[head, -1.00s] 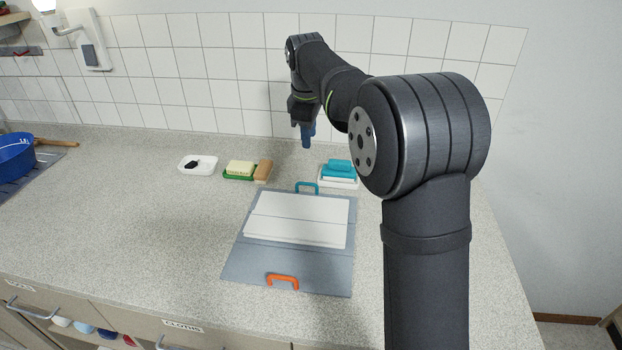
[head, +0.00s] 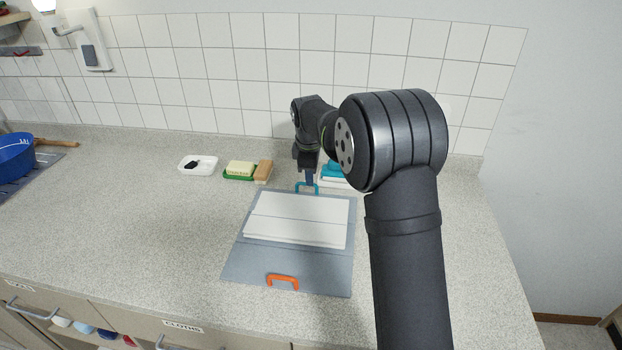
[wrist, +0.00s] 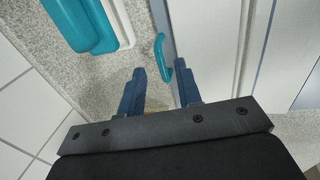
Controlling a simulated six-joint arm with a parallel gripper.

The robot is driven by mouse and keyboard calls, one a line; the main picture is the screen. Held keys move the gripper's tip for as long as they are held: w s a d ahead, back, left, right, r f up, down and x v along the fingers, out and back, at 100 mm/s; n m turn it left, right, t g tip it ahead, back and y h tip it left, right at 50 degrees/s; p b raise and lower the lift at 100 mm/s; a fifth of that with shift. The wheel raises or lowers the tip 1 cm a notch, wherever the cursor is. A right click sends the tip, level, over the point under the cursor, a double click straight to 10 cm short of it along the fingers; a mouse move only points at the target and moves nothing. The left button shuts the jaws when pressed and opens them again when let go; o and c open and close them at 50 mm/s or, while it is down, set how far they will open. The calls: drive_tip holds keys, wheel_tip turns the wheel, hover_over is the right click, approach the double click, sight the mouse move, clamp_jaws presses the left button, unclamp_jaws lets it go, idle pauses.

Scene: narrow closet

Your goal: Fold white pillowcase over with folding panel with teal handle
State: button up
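The white pillowcase (head: 298,215) lies flat on the grey folding board (head: 255,262), with a crease line across it. The teal handle (head: 315,187) stands at the board's far edge, and an orange handle (head: 283,281) is at its near edge. My gripper (head: 308,178) is low at the teal handle, partly covering it in the head view. In the wrist view my gripper (wrist: 161,88) has its two blue fingers apart, with nothing between the tips. The teal handle (wrist: 160,57) shows just beyond the fingertips, between their lines. The pillowcase (wrist: 210,35) is to the right there.
A teal item (head: 331,169) on a white tray stands right of the handle, partly hidden by my arm. A sponge in a green dish (head: 240,170), a brown block (head: 264,172) and a white dish (head: 198,165) stand to the left. The tiled wall is behind.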

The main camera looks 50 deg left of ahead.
drive_tip(key=shift+w+a+f, duration=0.1)
drive_tip(key=shift+f, duration=0.6)
drive_tip(key=shift+w+a+f, duration=0.1)
drive_tip(key=shift+f, duration=0.55)
clamp_jaws()
drive_tip(key=shift+r, duration=0.1)
